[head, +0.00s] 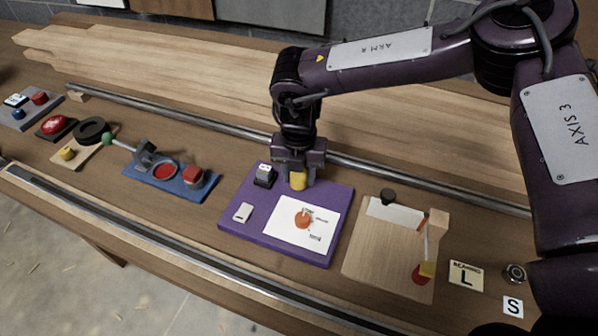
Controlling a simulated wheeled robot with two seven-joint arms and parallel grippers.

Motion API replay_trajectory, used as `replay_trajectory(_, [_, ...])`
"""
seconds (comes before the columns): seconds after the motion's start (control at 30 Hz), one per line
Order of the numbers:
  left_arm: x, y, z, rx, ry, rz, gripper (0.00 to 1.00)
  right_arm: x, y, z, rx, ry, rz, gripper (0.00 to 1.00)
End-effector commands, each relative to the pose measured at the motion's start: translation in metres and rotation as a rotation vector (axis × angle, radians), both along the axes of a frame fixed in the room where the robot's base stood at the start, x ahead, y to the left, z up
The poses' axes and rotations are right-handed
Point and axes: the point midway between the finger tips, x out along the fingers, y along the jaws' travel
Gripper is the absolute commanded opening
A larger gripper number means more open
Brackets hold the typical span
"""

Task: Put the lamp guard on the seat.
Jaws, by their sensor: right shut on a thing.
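My right gripper (297,174) points down over the back edge of the purple board (236,226). It is shut on a small yellow cylinder-like piece (298,182), which shows between its fingers. The picture does not make clear whether this piece is the lamp guard, or whether it touches the board. No part is clearly recognisable as the seat. My left gripper is out of view.
Right of the purple board is a wooden board (374,254) with a black knob (388,196) and a small lever. A blue board (151,184) stands left. A metal rail (225,126) runs behind the boards.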

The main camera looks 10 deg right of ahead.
Motion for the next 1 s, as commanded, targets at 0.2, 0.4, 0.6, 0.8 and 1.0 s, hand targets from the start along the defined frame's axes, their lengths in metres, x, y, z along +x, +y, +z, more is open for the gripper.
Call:
replay_trajectory(0.2, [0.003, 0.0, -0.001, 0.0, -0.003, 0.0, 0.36, 0.0, 0.0, -0.002, 0.0, 0.0, 0.0, 0.6])
replay_trajectory(0.4, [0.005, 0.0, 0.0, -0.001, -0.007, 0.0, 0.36, 0.0, 0.0, -0.002, 0.0, 0.0, 0.0, 0.62])
replay_trajectory(0.6, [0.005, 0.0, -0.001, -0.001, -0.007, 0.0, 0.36, 0.001, 0.0, 0.005, 0.0, -0.002, 0.0, 0.62])
replay_trajectory(0.8, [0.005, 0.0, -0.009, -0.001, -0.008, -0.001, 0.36, 0.001, 0.0, 0.039, 0.001, -0.005, -0.001, 0.62])
replay_trajectory(1.0, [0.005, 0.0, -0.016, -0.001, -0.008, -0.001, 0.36, 0.001, 0.0, 0.083, 0.001, -0.005, 0.0, 0.62])
